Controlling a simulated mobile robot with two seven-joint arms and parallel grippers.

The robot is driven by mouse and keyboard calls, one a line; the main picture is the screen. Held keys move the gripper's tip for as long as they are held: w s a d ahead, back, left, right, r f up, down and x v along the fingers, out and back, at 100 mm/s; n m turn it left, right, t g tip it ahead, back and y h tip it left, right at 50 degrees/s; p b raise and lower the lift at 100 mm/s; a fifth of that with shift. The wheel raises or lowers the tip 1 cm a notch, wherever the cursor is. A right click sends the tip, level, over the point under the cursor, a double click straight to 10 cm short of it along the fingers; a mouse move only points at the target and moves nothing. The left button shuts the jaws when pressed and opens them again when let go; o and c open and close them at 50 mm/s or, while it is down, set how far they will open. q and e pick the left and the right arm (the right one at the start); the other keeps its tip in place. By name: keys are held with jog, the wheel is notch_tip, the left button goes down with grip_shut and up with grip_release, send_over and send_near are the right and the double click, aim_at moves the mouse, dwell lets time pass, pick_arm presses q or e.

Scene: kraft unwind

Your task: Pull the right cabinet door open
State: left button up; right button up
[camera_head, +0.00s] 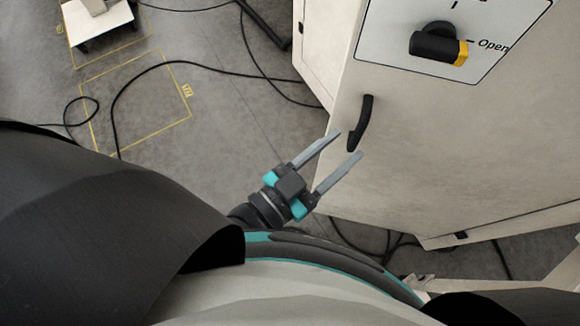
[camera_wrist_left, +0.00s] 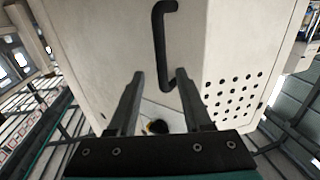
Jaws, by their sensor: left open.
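The cream cabinet door (camera_head: 450,140) fills the upper right of the head view. A black bar handle (camera_head: 361,122) is near its left edge, and no clear gap shows around the door. My left gripper (camera_head: 350,142) is open, its two grey fingers pointing up and right toward the handle's lower end. In the left wrist view the handle (camera_wrist_left: 158,40) stands ahead of the open left gripper (camera_wrist_left: 160,74). Its lower end is close to the right fingertip; contact cannot be told. Nothing is held. My right gripper is not in view.
A black and yellow rotary knob (camera_head: 438,45), labelled Open, is on a white plate above the handle. Black cables (camera_head: 200,66) lie on the grey floor at left, near yellow floor markings and a small white table (camera_head: 98,28). A perforated vent (camera_wrist_left: 232,95) is at right in the wrist view.

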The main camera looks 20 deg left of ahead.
pick_arm(q)
jog(key=b+v, duration=0.1)
jog(key=v, duration=0.9)
jog(key=shift+a, duration=0.1)
jog(key=shift+c, duration=0.2)
